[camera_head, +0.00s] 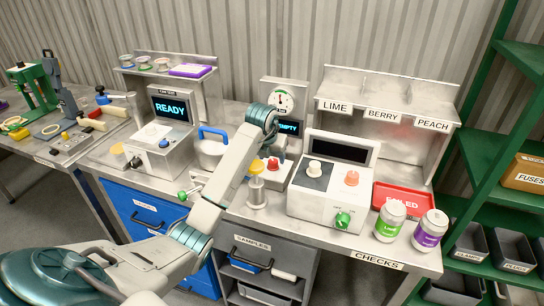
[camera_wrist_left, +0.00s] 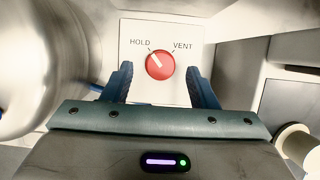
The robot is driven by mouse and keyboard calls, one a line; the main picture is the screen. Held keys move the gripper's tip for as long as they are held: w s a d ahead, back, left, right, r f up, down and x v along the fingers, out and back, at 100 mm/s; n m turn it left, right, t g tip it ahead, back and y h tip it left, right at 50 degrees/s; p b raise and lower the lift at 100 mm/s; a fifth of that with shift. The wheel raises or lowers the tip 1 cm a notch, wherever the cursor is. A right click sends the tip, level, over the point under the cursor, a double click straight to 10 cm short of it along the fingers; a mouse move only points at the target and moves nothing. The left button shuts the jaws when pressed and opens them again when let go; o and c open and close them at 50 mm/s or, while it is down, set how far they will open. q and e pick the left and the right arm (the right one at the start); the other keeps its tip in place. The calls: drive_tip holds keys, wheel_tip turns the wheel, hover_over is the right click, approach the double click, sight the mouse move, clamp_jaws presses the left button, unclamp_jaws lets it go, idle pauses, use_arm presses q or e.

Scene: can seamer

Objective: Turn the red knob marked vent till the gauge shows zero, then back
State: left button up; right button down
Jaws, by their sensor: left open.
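The red knob (camera_wrist_left: 159,65) sits on a white plate marked HOLD and VENT in the left wrist view. Its white pointer is turned up and left, toward HOLD. In the head view the red knob (camera_head: 273,164) shows just below my gripper. My left wrist partly covers the station in the head view. The round gauge (camera_head: 283,100) stands above; its reading is too small to tell. My right gripper is not in view.
A display reading EMPTY (camera_head: 289,127) is beside my wrist. A pot with a blue handle (camera_head: 212,148) stands to the left. A yellow-topped post (camera_head: 256,182) is in front, and a white control box (camera_head: 320,207) is to the right. Two cans stand near a red tray (camera_head: 418,197).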

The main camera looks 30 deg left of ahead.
use_arm(q)
drive_tip(key=shift+x, duration=1)
drive_tip(key=c, duration=1)
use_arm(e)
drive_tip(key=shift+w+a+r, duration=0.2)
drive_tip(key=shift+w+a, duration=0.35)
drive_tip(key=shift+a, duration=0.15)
